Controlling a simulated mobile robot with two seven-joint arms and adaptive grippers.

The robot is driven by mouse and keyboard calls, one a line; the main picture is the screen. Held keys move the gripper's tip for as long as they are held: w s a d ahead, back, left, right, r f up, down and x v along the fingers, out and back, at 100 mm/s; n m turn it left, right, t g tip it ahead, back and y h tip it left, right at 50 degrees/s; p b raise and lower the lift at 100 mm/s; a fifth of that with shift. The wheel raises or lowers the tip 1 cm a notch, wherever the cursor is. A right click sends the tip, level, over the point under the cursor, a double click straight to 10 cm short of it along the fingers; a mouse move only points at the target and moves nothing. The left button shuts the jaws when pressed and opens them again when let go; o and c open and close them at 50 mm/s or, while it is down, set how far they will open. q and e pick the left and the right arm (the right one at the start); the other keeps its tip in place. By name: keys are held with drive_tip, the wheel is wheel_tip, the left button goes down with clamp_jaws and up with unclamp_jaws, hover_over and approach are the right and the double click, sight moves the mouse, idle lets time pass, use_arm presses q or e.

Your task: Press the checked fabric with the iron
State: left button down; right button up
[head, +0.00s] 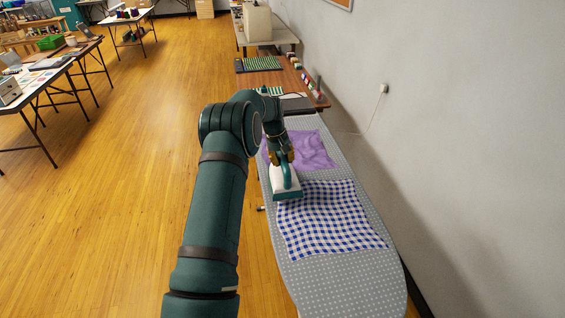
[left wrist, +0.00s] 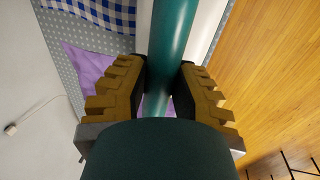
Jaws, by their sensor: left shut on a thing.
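The blue and white checked fabric (head: 335,222) lies on the grey dotted ironing board (head: 330,285), with a few wrinkles. A teal and white iron (head: 286,189) is at the fabric's upper left corner, over its edge. I cannot tell whether its soleplate touches the cloth. My left gripper (head: 283,160) is shut on the iron's teal handle. In the left wrist view the handle (left wrist: 172,55) runs between the gripper's two ridged yellow-brown fingers (left wrist: 163,92), and part of the checked fabric (left wrist: 95,12) shows at the top left. My right gripper is not in view.
A purple cloth (head: 312,150) lies on the board beyond the checked fabric. A wall with a socket (head: 383,88) runs along the right. A brown table (head: 285,78) stands past the board's far end. The wooden floor at left is open.

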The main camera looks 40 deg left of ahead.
use_arm(q)
wheel_tip(320, 180, up, 8)
drive_tip(key=p, duration=0.4)
drive_tip(key=shift+r, duration=0.25)
drive_tip(key=shift+f, duration=0.1)
